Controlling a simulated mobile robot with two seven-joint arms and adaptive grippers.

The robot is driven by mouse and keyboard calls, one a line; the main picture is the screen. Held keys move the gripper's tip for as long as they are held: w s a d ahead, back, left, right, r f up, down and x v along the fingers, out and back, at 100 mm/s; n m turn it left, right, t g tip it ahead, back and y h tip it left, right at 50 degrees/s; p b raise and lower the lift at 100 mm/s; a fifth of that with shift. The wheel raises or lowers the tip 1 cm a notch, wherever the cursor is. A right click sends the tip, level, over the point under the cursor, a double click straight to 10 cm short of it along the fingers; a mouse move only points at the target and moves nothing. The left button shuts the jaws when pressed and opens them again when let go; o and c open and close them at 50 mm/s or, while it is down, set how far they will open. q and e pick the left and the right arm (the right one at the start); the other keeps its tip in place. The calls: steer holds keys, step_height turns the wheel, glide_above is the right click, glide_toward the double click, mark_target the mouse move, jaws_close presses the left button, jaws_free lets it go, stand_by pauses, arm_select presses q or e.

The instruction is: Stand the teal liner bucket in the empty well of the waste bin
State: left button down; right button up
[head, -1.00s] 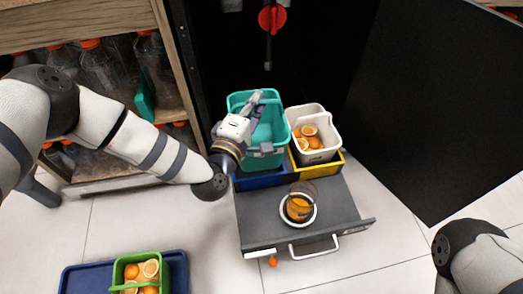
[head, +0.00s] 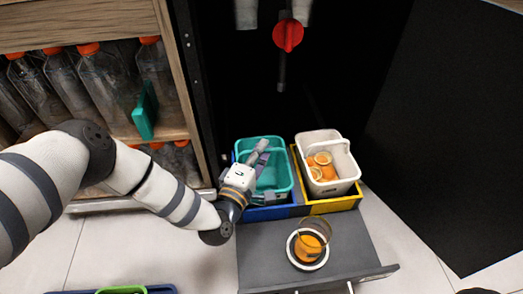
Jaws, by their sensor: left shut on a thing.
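The teal liner bucket (head: 270,190) is upright in the head view, at the blue-rimmed well (head: 268,213) on the left of the pulled-out drawer. Its lower part is hidden by the well's rim, so I cannot tell whether its base touches the floor of the well. My left gripper (head: 258,160) is shut at the bucket's left side, with its fingers at the wall or handle. My right gripper is not in view.
A white bucket (head: 340,172) with orange halves stands in the yellow-rimmed well (head: 335,204) to the right. A shelf of bottles (head: 100,85) is at left, a black door (head: 430,130) at right.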

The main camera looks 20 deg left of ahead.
arm_select(q)
steer(key=shift+f, duration=0.2)
steer(key=c, duration=1.8)
jaws_free()
steer(key=shift+o, duration=0.2)
steer(key=shift+r, duration=0.2)
steer(key=s+a+p, duration=0.1)
steer(key=s+p, duration=0.3)
steer(key=s, duration=0.8)
steer(key=shift+a, duration=0.4)
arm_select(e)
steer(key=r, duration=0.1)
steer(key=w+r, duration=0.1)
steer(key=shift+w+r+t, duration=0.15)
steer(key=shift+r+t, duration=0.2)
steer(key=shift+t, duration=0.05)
